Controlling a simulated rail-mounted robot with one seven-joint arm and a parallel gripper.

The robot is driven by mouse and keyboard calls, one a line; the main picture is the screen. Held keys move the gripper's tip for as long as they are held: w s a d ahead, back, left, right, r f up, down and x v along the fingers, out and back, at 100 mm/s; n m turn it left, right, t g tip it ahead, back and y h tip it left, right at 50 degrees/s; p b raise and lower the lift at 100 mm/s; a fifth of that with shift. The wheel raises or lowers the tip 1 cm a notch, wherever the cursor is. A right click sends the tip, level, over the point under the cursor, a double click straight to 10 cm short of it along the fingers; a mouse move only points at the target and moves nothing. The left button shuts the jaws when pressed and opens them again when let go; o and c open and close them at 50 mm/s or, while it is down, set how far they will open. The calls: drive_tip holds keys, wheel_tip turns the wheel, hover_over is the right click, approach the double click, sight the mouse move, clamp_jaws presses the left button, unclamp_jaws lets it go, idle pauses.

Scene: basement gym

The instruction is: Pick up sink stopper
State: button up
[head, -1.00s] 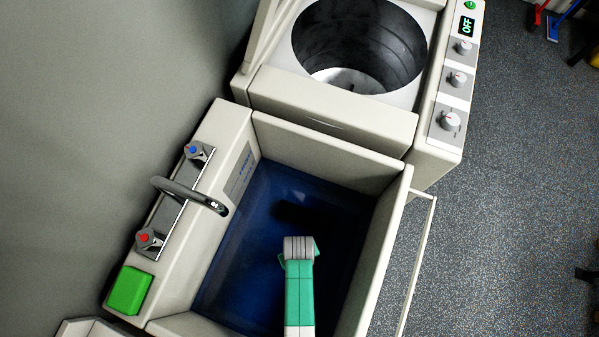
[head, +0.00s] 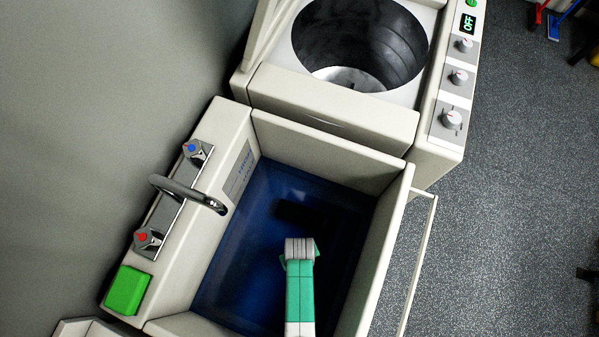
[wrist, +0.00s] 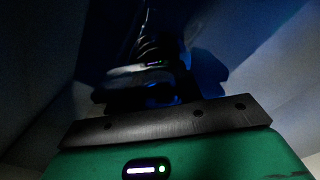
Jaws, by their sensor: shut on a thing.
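My gripper (wrist: 155,85) is in the wrist view, dark and poorly lit, above its green and black body. It is shut on a dark, ribbed thing (wrist: 155,48), which I take to be the sink stopper; its outline is lost in shadow. In the head view my green and grey arm reaches down into the sink basin (head: 332,148), and the arm's end hides the gripper and what it holds. The basin floor looks deep blue. A dark patch lies on it just beyond the arm's end; I cannot tell if it is a shadow or the drain.
A curved faucet (head: 190,192) reaches over the basin's left side, between blue and red knobs. A green block (head: 127,290) sits on the left ledge. An open-topped washer (head: 330,118) stands behind the basin. Pale walls surround the arm closely; open floor (head: 525,190) is at right.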

wheel_tip(320, 180, up, 10)
drive_tip(key=shift+f+p, duration=0.1)
drive_tip(key=shift+p, duration=1.05)
